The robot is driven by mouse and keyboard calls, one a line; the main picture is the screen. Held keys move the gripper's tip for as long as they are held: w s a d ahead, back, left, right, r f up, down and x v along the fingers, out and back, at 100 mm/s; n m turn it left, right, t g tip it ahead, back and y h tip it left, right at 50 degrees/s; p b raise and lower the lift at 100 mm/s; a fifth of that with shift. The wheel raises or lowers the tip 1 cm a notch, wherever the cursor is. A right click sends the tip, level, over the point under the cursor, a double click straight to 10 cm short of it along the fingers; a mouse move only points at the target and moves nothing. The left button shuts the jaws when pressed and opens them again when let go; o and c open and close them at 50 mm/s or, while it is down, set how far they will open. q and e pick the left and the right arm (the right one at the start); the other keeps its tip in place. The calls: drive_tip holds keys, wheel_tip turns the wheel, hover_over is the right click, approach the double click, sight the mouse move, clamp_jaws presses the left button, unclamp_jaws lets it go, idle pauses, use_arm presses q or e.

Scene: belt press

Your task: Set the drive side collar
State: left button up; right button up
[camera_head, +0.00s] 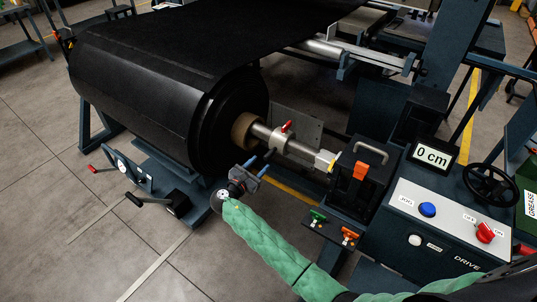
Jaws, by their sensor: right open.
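The drive side collar (279,142) is a pale metal ring with a red lever (287,126) on top. It sits around the shaft (301,150) that comes out of the black belt roll (170,95). A tan core (242,131) shows between roll and collar, with bare shaft between core and collar. My right gripper (258,169), at the end of a green-sleeved arm, is open just below and left of the collar. I cannot tell whether it touches anything. My left gripper is not in view.
The dark drive housing (357,170) with an orange latch stands right of the shaft. A handwheel (490,184) is at right. Floor (60,220) at left is mostly clear.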

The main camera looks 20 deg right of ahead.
sight(269, 154)
drive_tip(key=p+x, duration=0.2)
drive_tip(key=x, duration=0.4)
drive_tip(key=shift+d+r, duration=0.15)
drive_tip(key=shift+d, duration=0.1)
use_arm(q)
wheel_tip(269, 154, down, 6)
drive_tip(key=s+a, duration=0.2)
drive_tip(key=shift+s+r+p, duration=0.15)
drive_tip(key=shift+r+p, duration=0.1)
drive_tip(key=shift+p, duration=0.05)
use_arm(e)
drive_tip(key=shift+w+d, duration=0.35)
drive_tip(key=shift+d, duration=0.15)
drive_tip(key=shift+c, duration=0.2)
clamp_jaws()
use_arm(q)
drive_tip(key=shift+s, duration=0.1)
use_arm(e)
drive_tip(key=shift+w+a, duration=0.1)
